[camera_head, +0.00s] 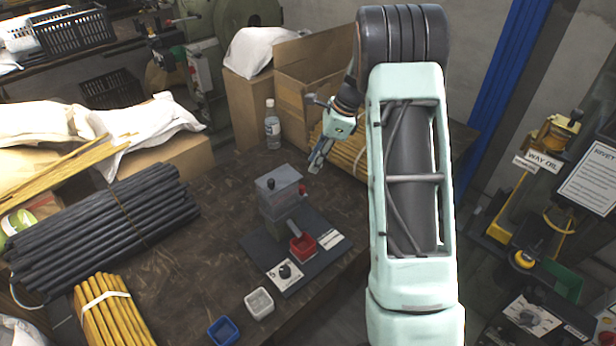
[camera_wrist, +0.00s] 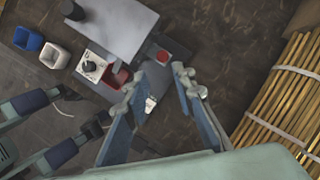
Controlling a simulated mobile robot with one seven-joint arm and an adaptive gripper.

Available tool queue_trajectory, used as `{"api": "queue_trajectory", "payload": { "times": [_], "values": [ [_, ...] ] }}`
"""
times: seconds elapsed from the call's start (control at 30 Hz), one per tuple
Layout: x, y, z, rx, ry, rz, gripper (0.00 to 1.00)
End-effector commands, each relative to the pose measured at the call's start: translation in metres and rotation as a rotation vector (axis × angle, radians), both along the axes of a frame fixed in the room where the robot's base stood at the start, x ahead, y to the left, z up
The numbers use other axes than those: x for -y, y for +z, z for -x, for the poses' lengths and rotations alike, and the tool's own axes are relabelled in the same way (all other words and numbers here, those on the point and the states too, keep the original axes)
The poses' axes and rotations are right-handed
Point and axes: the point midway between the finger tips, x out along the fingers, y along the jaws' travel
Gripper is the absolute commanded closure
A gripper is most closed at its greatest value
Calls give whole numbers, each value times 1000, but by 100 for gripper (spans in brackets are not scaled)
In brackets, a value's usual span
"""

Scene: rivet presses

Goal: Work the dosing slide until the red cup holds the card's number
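The dosing device is a grey box (camera_head: 281,203) on a dark base plate, with a black knob on its lid. A red knob (camera_head: 303,189) sticks out on its right side and shows in the wrist view (camera_wrist: 162,56). The red cup (camera_head: 303,247) stands on the plate in front of the box, also in the wrist view (camera_wrist: 117,76); its contents cannot be made out. A white card (camera_head: 333,239) lies right of the cup, its writing too small to read. My gripper (camera_head: 317,167) is open and empty, above and behind the device; its fingers (camera_wrist: 160,80) are apart in the wrist view.
A white plate with a black dial (camera_head: 285,271) sits at the base's front. A white cup (camera_head: 259,302) and a blue cup (camera_head: 222,330) stand in front. Black rods (camera_head: 105,225) lie left; a bottle (camera_head: 272,125) and cardboard box (camera_head: 305,75) stand behind.

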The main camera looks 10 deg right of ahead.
Motion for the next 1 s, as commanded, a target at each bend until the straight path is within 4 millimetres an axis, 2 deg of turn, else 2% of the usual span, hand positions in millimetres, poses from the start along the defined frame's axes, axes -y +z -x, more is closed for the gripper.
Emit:
{"api": "queue_trajectory", "payload": {
  "times": [0.1,0.27,0.7,1.0],
  "values": [
    [4,-5,-2,-14,-42,-32,76],
    [-1,-19,-3,-16,-46,-34,76],
    [-28,-89,-12,-15,-43,-32,76],
    [-34,-104,-14,-13,-43,-31,76]
  ]
}}
